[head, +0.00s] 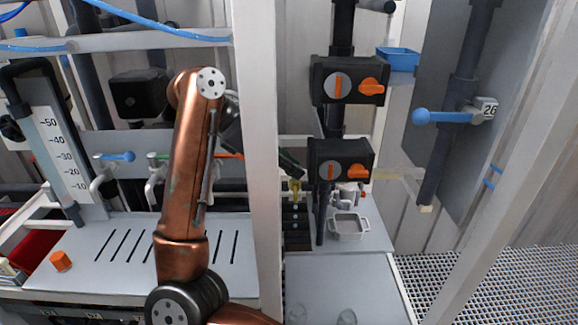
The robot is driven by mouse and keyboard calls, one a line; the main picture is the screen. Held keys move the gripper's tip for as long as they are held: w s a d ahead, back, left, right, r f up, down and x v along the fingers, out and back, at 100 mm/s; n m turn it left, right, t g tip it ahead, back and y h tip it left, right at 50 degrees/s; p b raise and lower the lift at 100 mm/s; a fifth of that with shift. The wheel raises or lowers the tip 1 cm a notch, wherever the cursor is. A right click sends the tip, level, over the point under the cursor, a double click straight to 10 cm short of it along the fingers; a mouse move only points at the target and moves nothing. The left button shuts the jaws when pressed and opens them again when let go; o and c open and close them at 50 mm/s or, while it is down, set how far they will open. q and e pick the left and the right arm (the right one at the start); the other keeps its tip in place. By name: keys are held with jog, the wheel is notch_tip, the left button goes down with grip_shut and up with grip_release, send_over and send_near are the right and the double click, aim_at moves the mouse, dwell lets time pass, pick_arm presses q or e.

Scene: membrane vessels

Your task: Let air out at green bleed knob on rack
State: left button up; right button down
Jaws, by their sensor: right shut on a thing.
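My right arm, copper-coloured, rises through the middle of the head view. Its dark gripper (297,172) reaches past the white upright post and points down to the right. Its fingers are shut at the top of a small brass-yellow fitting (296,187) on the rack. The green bleed knob appears to be between the fingertips, which mostly hide it; its turn cannot be told. The post hides part of the gripper. My left gripper is not in view.
The white post (257,120) stands close beside my right arm. Black valve boxes with orange knobs (343,82) are right of the gripper.

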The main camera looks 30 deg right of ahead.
dwell(0.3)
jog(key=c, duration=1.7)
grip_release()
jog(key=shift+v, duration=6.05)
jog(key=shift+s, duration=0.15)
